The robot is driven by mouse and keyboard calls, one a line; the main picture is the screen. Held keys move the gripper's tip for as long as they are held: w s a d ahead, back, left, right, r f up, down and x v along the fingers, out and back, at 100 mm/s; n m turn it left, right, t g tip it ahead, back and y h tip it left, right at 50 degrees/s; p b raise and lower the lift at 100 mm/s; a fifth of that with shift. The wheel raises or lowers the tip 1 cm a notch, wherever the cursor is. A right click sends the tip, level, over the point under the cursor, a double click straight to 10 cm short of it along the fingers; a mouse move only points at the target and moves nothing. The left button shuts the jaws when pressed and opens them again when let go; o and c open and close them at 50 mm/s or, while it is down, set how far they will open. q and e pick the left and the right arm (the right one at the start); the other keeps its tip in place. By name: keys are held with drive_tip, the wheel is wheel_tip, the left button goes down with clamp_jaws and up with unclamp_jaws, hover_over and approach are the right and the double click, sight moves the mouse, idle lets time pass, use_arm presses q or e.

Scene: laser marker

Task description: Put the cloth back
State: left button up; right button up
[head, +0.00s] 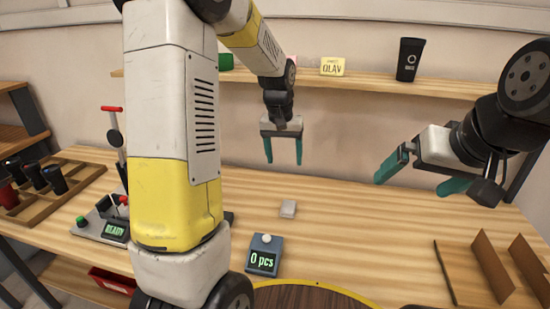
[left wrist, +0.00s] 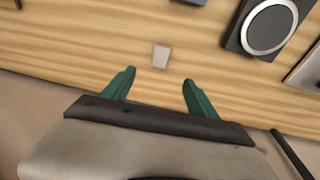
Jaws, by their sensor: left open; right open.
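The cloth seems to be the small folded light-grey piece (head: 288,208) lying flat on the wooden table. In the left wrist view it shows as a small pale rectangle (left wrist: 161,56) just beyond the fingertips. My left gripper (head: 284,163) is open and empty, pointing down above the far part of the table, behind the cloth and apart from it. Its green fingers also show in the left wrist view (left wrist: 158,82). My right gripper (head: 414,181) is open and empty at the right, above the table and well away from the cloth.
A counter box reading "0 pcs" (head: 264,256) stands in front of the cloth. The laser marker stand (head: 112,220) is at the left, partly hidden by my arm. A rack with dark cups (head: 45,186) is far left, brown dividers (head: 492,268) are right. A shelf (head: 370,83) runs along the wall.

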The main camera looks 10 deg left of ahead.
use_arm(q)
drive_tip(key=s+r+t, duration=0.1)
drive_tip(key=s+r, duration=0.3)
drive_tip(key=s, duration=0.4)
drive_tip(key=s+r+t+h, duration=0.1)
drive_tip(key=s+r+t, duration=0.1)
drive_tip(key=s+r, duration=0.2)
drive_tip(key=s+r+t, duration=0.1)
drive_tip(key=s+r, duration=0.3)
drive_tip(key=s, duration=0.7)
drive_tip(key=shift+s+a+r+m+t, duration=0.3)
drive_tip(key=shift+s+a, duration=0.05)
drive_tip(key=shift+a, duration=0.05)
